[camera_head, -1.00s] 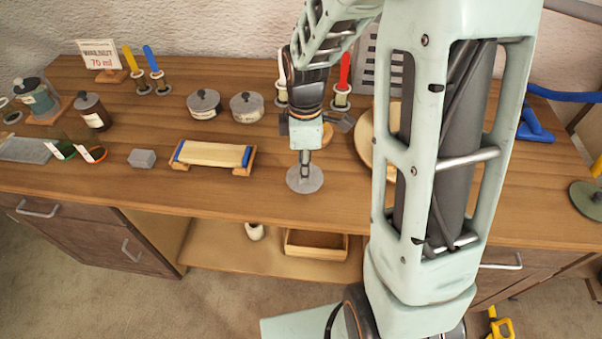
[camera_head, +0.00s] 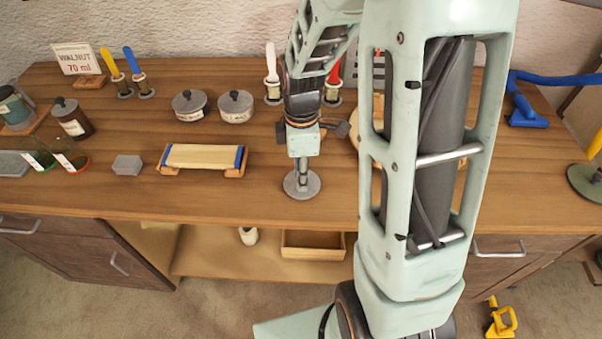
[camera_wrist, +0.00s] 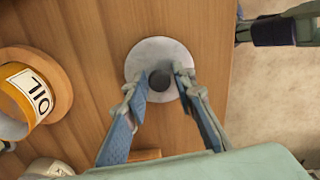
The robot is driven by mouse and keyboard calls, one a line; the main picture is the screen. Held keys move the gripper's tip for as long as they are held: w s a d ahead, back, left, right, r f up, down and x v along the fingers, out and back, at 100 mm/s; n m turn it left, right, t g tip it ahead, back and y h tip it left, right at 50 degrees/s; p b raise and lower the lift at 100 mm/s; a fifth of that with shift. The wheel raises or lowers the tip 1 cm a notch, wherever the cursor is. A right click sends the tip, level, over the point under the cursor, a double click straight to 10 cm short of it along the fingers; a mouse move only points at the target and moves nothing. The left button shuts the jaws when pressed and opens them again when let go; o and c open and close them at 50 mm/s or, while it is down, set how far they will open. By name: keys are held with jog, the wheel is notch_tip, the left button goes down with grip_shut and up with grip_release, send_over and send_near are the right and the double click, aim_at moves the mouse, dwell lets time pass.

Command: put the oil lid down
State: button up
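The oil lid (camera_wrist: 142,60) is a flat grey disc with a dark round knob (camera_wrist: 159,80). It appears to lie flat on the wooden worktop; it also shows near the front edge in the head view (camera_head: 293,188). My gripper (camera_wrist: 161,82) points down over it, with one finger on each side of the knob. Narrow gaps seem to separate the fingers from the knob, so it looks slightly open.
The can is on a round wooden board (camera_wrist: 62,88). A lath stand (camera_head: 240,168), a grey block (camera_head: 127,165) and two grey-lidded tins (camera_head: 190,106) (camera_head: 236,107) lie left of my gripper. The worktop's front edge is close to the lid. Bare wood surrounds the lid.

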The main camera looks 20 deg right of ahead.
jog(key=shift+o, duration=0.7)
jog(key=shift+r, duration=0.1)
jog(key=shift+r, duration=0.2)
notch_tip(320, 180, up, 12)
jog(key=shift+p, duration=0.45)
jog(key=shift+w+f, duration=0.1)
